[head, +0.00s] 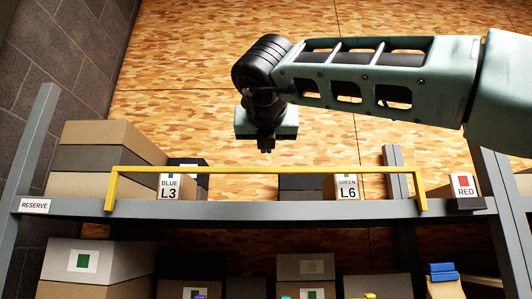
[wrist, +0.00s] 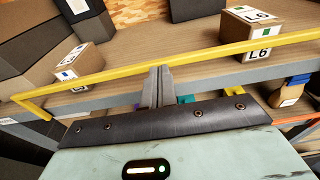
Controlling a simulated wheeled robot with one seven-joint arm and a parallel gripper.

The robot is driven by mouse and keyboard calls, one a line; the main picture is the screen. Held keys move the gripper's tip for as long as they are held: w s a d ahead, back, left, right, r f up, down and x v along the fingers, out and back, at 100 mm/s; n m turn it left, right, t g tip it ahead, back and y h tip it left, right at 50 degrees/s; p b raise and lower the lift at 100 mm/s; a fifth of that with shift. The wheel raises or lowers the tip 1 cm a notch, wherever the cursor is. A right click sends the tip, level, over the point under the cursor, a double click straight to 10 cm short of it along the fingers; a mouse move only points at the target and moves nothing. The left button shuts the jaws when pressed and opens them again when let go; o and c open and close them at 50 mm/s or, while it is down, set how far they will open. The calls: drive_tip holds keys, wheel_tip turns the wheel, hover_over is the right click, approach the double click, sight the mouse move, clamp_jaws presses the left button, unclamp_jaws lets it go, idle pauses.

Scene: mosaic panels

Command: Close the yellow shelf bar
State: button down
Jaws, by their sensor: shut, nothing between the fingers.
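The yellow shelf bar (head: 225,171) runs along the front of the upper shelf. Its two short end arms meet the shelf's front edge, and its long rail is raised in front of the boxes. In the wrist view the bar (wrist: 100,78) crosses the picture on a slant. My gripper (head: 266,148) is shut and empty, pointing down above the middle of the bar in the head view. In the wrist view its fingertips (wrist: 159,72) overlap the rail near its middle; I cannot tell whether they touch it.
The upper shelf (head: 240,208) holds boxes marked L3 (head: 169,187) and L6 (head: 346,187), with larger boxes (head: 95,145) at left and a RED-labelled box (head: 464,187) at right. Grey posts (head: 30,140) stand at the sides. More boxes (head: 95,262) fill the lower level.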

drive_tip(key=s+r, duration=0.5)
drive_tip(key=s, duration=0.1)
drive_tip(key=shift+r, duration=0.35)
drive_tip(key=shift+w+a, duration=0.1)
drive_tip(key=shift+a, duration=0.05)
